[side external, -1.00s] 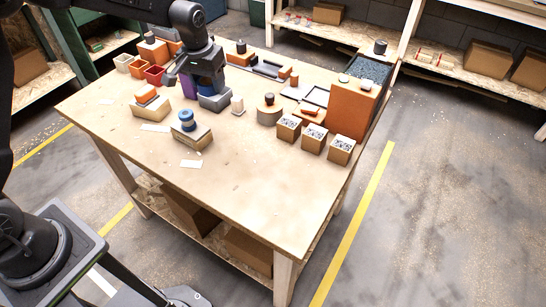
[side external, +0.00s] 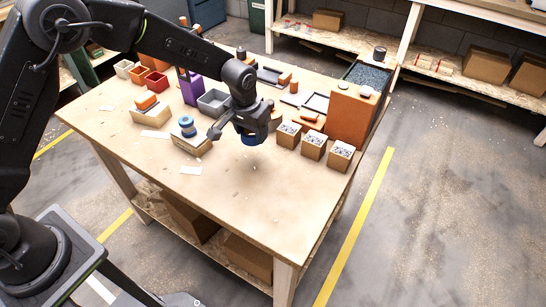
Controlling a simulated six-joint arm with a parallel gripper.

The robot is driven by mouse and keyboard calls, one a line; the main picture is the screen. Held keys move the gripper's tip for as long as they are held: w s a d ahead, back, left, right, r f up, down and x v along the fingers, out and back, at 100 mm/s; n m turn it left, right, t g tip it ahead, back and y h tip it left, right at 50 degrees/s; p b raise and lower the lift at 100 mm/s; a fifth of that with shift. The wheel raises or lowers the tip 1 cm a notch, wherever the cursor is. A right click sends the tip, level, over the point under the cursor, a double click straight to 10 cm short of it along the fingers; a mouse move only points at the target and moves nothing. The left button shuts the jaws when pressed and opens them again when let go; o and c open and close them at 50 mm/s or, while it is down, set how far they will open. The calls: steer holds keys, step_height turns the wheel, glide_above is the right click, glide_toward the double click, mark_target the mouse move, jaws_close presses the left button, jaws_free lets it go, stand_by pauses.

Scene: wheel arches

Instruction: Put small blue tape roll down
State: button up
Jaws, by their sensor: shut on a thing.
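My gripper (side external: 249,132) is over the right-middle part of the wooden table (side external: 235,195), pointing down. It is shut on a small blue tape roll (side external: 250,141), which shows as a blue patch just under the dark fingers. The fingers hide most of the roll. I cannot tell whether the roll touches the table or hangs just above it. Other blue rolls with a white band (side external: 187,124) stand stacked on a cardboard box (side external: 192,146) to the left of my gripper.
Several small boxes with patterned tops (side external: 313,145) stand to the right. A tall orange-brown box (side external: 349,119) is behind them. A grey bin (side external: 212,102) and a purple block (side external: 193,90) stand left of my gripper. The table's front is clear.

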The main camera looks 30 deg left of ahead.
glide_above(274, 163)
steer(key=f, duration=0.3)
steer(key=shift+s+f, duration=0.25)
steer(key=shift+f, duration=1.95)
steer(key=shift+f, duration=0.1)
steer(key=o, duration=0.9)
